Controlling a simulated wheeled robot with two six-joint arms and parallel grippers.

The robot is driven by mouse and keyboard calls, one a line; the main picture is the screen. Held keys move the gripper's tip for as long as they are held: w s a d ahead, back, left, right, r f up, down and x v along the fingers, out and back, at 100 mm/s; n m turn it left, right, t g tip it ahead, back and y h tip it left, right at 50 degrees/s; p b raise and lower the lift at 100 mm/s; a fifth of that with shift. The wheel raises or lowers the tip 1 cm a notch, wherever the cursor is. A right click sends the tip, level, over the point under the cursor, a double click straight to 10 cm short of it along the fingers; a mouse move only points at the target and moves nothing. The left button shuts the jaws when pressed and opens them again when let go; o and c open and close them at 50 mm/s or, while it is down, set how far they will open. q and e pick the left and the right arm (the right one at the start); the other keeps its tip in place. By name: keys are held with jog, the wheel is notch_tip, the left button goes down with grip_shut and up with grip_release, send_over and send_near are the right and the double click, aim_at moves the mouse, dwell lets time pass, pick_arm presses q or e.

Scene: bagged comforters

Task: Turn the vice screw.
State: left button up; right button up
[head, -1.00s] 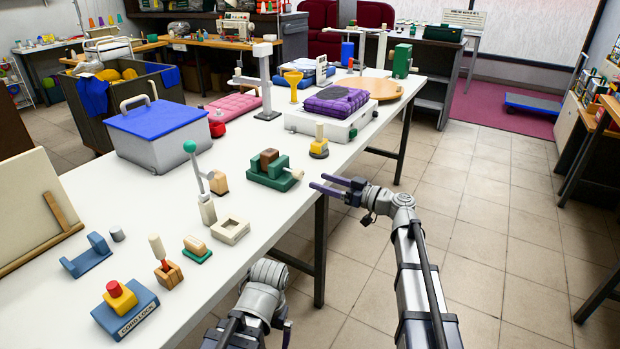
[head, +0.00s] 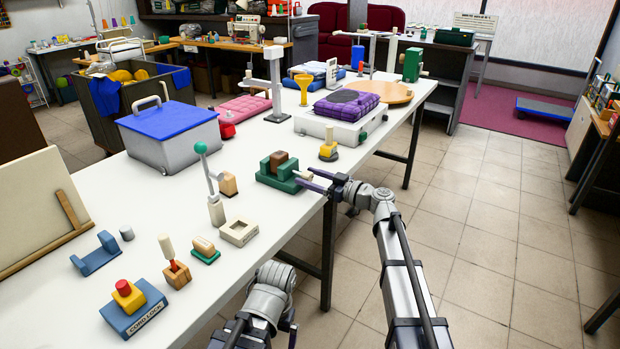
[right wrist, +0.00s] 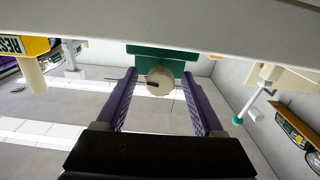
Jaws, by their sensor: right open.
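The vice (head: 278,168) is green with a brown block between its jaws, and it sits near the table's right edge. Its pale screw (head: 304,174) points right toward my right gripper (head: 311,180). In the right wrist view the screw's round cream end (right wrist: 160,81) shows between the two fingertips of my right gripper (right wrist: 160,76), with gaps on both sides. The green vice body (right wrist: 145,53) is behind it. My right gripper is open and holds nothing. My left gripper (head: 290,326) shows only partly, low beside the table, and its jaws cannot be made out.
The white table (head: 180,215) carries a lever stand (head: 213,195), a cream square frame (head: 239,232), a yellow-and-black piece (head: 328,150) and a blue-lidded box (head: 170,135). A red-button block (head: 132,307) is at the front. The floor right of the table is clear.

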grip_shut()
dwell(0.6)
